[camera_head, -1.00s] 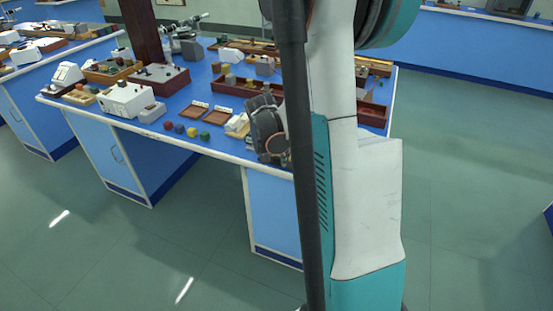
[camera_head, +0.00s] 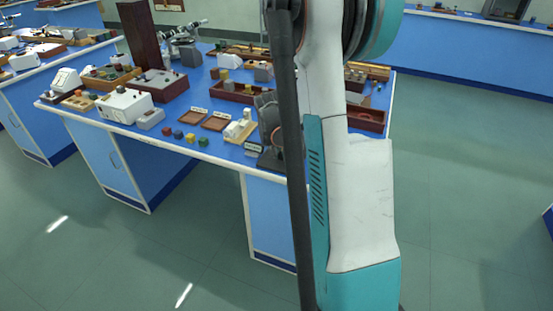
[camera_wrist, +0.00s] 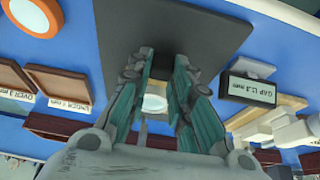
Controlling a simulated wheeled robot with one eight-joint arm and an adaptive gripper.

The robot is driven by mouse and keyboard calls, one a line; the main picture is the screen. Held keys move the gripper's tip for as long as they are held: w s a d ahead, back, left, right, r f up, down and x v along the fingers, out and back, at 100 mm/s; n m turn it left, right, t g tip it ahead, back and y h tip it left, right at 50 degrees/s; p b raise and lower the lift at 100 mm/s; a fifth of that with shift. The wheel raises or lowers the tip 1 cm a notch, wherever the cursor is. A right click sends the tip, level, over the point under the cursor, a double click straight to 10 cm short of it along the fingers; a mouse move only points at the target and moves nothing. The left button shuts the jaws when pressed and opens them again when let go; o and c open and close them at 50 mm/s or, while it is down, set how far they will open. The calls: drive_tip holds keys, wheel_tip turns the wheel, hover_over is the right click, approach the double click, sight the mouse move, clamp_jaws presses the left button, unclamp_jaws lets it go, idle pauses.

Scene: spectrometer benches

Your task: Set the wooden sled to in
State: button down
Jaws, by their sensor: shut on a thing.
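My gripper (camera_wrist: 158,95) is in the middle of the wrist view, teal-padded fingers close together around a small pale piece (camera_wrist: 154,103) that is mostly hidden. I cannot tell whether this piece belongs to the sled. A dark flat plate (camera_wrist: 190,25) lies beyond the fingertips. A pale wooden piece (camera_wrist: 265,112) with white parts is right of the fingers and may be the wooden sled. It also shows in the head view (camera_head: 238,130), left of my gripper (camera_head: 268,115), which is partly hidden by my arm. A black "GAP 12.8 mm" sign (camera_wrist: 249,88) stands between plate and wooden piece.
Two labelled wooden trays (camera_head: 193,115) (camera_head: 216,121) lie to the left. Several small coloured blocks (camera_head: 190,138) sit near the bench's front edge. A white instrument (camera_head: 124,104) stands farther left. Wooden boxes stand behind. Floor in front is clear.

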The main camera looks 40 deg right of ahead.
drive_tip(key=shift+w+d, duration=0.3)
drive_tip(key=shift+d, duration=0.3)
drive_tip(key=c, duration=1.4)
unclamp_jaws()
drive_tip(key=shift+c, duration=0.2)
drive_tip(key=shift+r, duration=0.1)
drive_tip(key=v, duration=1.1)
drive_tip(key=shift+a+r, duration=0.2)
drive_tip(key=shift+r, duration=0.15)
drive_tip(key=shift+c, duration=0.6)
